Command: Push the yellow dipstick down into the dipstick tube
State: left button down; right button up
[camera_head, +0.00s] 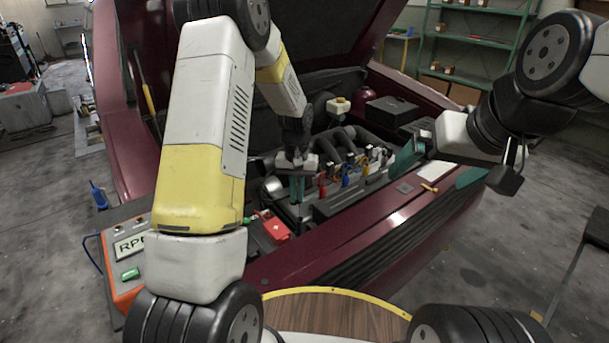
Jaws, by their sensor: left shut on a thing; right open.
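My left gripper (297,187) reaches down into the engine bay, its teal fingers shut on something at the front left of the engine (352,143). The fingers hide what they hold. Small yellow parts (346,180) show to its right among red and blue ones, along the engine's front. I cannot tell which, if any, is the yellow dipstick. The dipstick tube cannot be made out either. My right gripper (437,168) is open and empty, with its teal fingers wide apart over the right front of the car.
The maroon car (375,222) has its hood raised. A small yellow-orange item (429,187) lies on the front edge. Green shelves (480,45) stand behind.

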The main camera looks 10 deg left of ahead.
pick_arm(q)
notch_tip(320, 180, down, 8)
dwell(0.8)
jog(key=c, duration=1.5)
grip_release()
jog(key=shift+o, duration=0.2)
jog(key=shift+r, duration=0.15)
notch_tip(320, 180, up, 8)
jog(key=shift+f, duration=0.2)
